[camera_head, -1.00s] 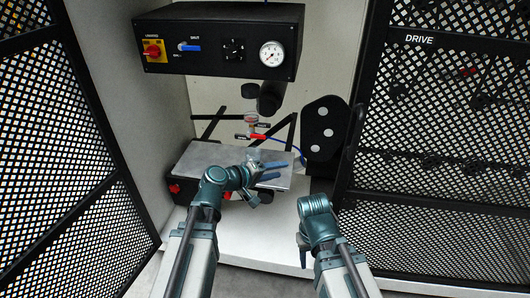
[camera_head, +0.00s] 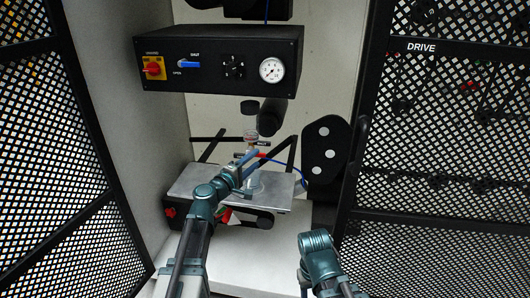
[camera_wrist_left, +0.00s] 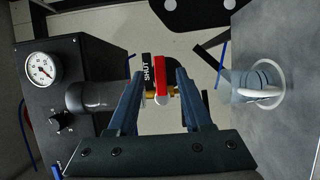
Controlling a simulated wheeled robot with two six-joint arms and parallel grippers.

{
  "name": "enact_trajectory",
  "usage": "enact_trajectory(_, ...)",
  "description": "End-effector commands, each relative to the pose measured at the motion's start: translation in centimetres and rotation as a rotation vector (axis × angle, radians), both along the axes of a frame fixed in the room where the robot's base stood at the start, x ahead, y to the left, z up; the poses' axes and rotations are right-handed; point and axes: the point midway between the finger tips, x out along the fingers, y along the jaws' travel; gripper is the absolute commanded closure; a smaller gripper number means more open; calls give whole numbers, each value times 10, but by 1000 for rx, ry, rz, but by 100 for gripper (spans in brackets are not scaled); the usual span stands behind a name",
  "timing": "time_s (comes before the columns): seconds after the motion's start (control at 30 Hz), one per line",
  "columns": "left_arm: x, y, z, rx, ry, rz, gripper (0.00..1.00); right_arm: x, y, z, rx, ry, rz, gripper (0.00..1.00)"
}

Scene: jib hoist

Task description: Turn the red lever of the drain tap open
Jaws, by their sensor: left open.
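The red lever (camera_wrist_left: 161,82) of the drain tap shows in the left wrist view, beside a black tag marked SHUT (camera_wrist_left: 147,72) and brass fittings. In the head view only a small red part of the lever (camera_head: 261,156) shows past my gripper. My left gripper (camera_head: 250,160) is at the tap, under the clear bowl (camera_head: 251,137). In the left wrist view its two blue fingers stand open on either side of the lever and tag, with the lever nearer the right finger. Contact cannot be told. My right arm shows at the lower right, but its gripper does not.
A black control box (camera_head: 218,60) with a gauge (camera_head: 271,70) hangs above. A metal plate (camera_head: 190,184) lies below the tap, with a clear vessel (camera_wrist_left: 255,84) on it. A black bracket (camera_head: 323,150) and blue hose stand right. Mesh panels (camera_head: 60,170) flank both sides.

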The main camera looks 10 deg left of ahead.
Motion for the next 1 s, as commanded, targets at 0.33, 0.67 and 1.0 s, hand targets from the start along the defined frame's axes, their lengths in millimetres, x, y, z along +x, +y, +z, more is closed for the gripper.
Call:
enact_trajectory(0.33,55,-24,0,0,0,-1,50,0,0,0,0,0,0,50)
enact_trajectory(0.67,66,-29,0,1,0,1,50,0,0,0,0,0,0,50)
enact_trajectory(1.0,66,-29,0,0,0,1,77,0,0,0,0,0,0,50)
